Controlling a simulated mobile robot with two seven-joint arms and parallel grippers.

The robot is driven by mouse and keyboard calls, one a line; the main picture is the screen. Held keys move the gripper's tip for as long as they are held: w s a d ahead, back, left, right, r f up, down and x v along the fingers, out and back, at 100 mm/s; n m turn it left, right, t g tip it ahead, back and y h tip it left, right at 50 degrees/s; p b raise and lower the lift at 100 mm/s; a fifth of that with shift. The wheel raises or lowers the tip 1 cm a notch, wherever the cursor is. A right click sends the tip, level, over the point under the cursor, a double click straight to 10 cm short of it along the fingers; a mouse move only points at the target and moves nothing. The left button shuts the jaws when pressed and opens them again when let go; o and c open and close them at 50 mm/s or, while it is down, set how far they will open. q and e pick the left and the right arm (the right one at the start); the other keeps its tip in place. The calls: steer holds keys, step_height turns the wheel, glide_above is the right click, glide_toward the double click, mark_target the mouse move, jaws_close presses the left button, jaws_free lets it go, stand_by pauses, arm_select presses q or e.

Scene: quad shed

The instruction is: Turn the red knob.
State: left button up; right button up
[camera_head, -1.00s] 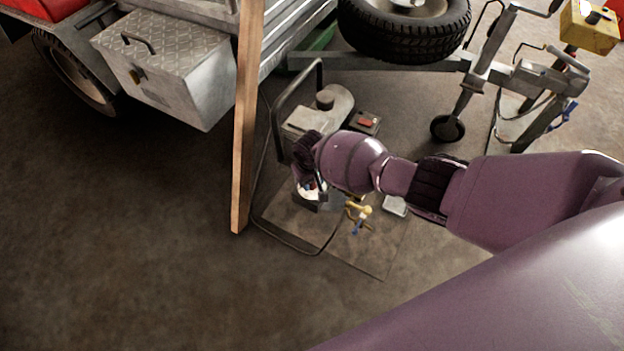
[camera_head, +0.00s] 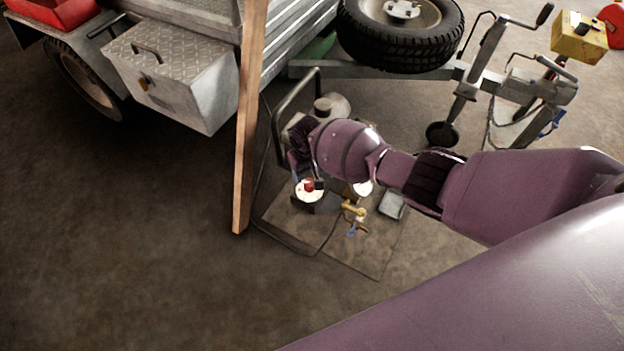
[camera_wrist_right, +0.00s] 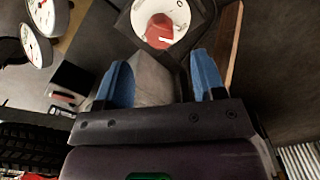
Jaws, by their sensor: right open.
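The red knob (camera_head: 309,186) sits on a round white dial (camera_head: 302,196) on the equipment beside the wooden post. In the right wrist view the red knob (camera_wrist_right: 160,32) shows at the top centre, on its white dial (camera_wrist_right: 177,14), with a white mark on its side. My right gripper (camera_wrist_right: 161,62) is open, its two blue fingers apart with nothing between them. The knob lies beyond the fingertips, and I see no contact. In the head view the right gripper (camera_head: 296,170) is mostly hidden by my wrist, just above the dial. My left gripper is not in view.
A wooden post (camera_head: 247,120) stands left of the equipment. A brass valve (camera_head: 352,209) is right of the knob. White gauges (camera_wrist_right: 38,48) show at the wrist view's left. A trailer with a metal box (camera_head: 180,80) and tire (camera_head: 400,50) is behind. Floor at left is clear.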

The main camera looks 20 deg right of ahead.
mark_target(309, 183)
steer(key=shift+s+r+p, duration=0.1)
steer(key=shift+r+p, duration=0.35)
steer(key=shift+r, duration=1.2)
